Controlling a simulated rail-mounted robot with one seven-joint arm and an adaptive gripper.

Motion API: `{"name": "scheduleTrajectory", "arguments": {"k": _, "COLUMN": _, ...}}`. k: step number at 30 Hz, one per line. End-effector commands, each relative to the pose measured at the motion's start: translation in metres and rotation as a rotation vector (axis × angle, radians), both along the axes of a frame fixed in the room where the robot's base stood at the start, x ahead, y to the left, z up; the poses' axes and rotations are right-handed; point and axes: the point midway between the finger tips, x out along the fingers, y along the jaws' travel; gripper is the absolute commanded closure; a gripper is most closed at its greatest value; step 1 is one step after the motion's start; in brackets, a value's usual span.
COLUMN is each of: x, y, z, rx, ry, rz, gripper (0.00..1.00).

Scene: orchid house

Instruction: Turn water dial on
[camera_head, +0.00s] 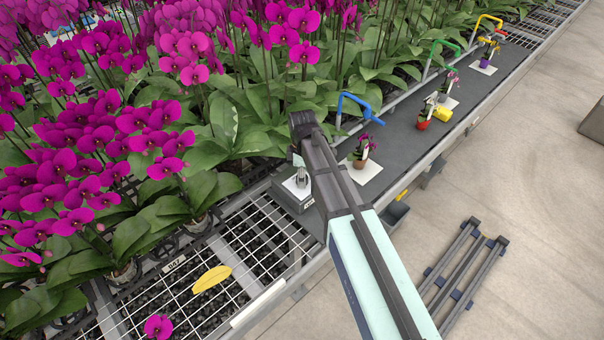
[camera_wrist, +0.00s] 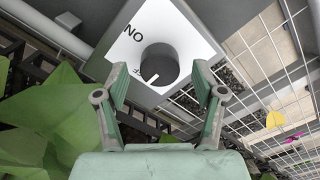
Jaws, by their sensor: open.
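The water dial (camera_wrist: 158,64) is a dark grey round knob on a white panel (camera_wrist: 190,38). The panel shows "ON" upside down at upper left and a partly hidden label, likely "OFF", beside the knob's lower left. The knob's white mark is at its lower edge, nearer that hidden label. In the head view the dial's grey box (camera_head: 286,197) stands at the near end of the dark bench. My gripper (camera_wrist: 162,80) is open, with its fingers apart on the left and right just below the knob in the wrist view. Contact cannot be told. My arm partly hides the box in the head view.
Orchids (camera_head: 165,130) with broad leaves crowd the left of the box. A wire-mesh bench (camera_head: 255,240) holds a yellow leaf (camera_head: 211,279) and a fallen flower (camera_head: 158,327). A blue pipe hook (camera_head: 355,102) and potted orchids (camera_head: 362,155) stand further along the dark bench.

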Motion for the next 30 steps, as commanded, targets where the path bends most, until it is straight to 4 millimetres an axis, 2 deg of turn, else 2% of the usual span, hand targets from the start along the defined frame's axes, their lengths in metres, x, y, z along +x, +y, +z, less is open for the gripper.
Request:
{"name": "scheduleTrajectory", "arguments": {"k": 13, "x": 0.0001, "y": 0.0, "z": -0.0075, "rx": 0.0, "ry": -0.001, "rz": 0.0, "gripper": 0.31}}
{"name": "scheduleTrajectory", "arguments": {"k": 17, "x": 0.0, "y": 0.0, "z": -0.0074, "rx": 0.0, "ry": -0.001, "rz": 0.0, "gripper": 0.77}}
{"name": "scheduleTrajectory", "arguments": {"k": 18, "x": 0.0, "y": 0.0, "z": -0.0074, "rx": 0.0, "ry": -0.001, "rz": 0.0, "gripper": 0.91}}
{"name": "scheduleTrajectory", "arguments": {"k": 30, "x": -0.0002, "y": 0.0, "z": -0.0082, "rx": 0.0, "ry": 0.001, "rz": -0.033, "gripper": 0.91}}
